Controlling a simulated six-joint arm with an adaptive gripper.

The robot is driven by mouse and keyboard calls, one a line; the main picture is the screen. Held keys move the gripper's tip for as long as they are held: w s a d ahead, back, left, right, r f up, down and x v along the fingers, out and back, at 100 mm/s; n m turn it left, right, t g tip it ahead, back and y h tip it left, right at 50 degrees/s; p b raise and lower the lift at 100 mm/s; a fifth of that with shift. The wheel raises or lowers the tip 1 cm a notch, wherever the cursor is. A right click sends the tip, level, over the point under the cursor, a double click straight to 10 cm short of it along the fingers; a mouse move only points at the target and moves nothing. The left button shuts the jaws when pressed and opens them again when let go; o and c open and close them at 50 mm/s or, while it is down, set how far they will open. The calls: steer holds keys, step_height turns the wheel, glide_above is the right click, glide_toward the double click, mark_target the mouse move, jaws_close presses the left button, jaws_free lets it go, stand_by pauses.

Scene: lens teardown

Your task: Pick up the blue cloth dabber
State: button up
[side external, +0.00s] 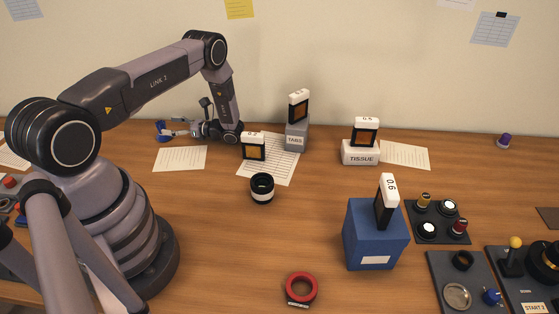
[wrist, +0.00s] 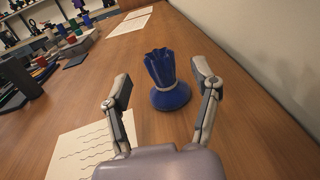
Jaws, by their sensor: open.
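The blue cloth dabber (wrist: 170,97) stands upright on the wooden table in the wrist view, with a round base, a pale band and a gathered top. It also shows in the side view (side external: 160,127), small and partly hidden by my gripper, at the table's back left. My gripper (wrist: 161,75) is open in the wrist view, with one finger to the left and one to the right of the dabber. No finger visibly touches it. In the side view my gripper (side external: 175,133) is held low and sideways, its fingers pointing left at the dabber.
A written sheet (wrist: 88,150) lies at the left below my gripper, and the wall stands close on the right. In the side view, a white-topped frame (side external: 253,149) and a grey TABS block (side external: 296,136) stand right of my wrist. A black lens ring (side external: 262,188) stands nearer.

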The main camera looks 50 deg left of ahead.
mark_target(160, 123)
steer(key=shift+x, duration=2)
steer(key=c, duration=1)
steer(key=shift+r, duration=0.2)
steer(key=shift+c, duration=0.2)
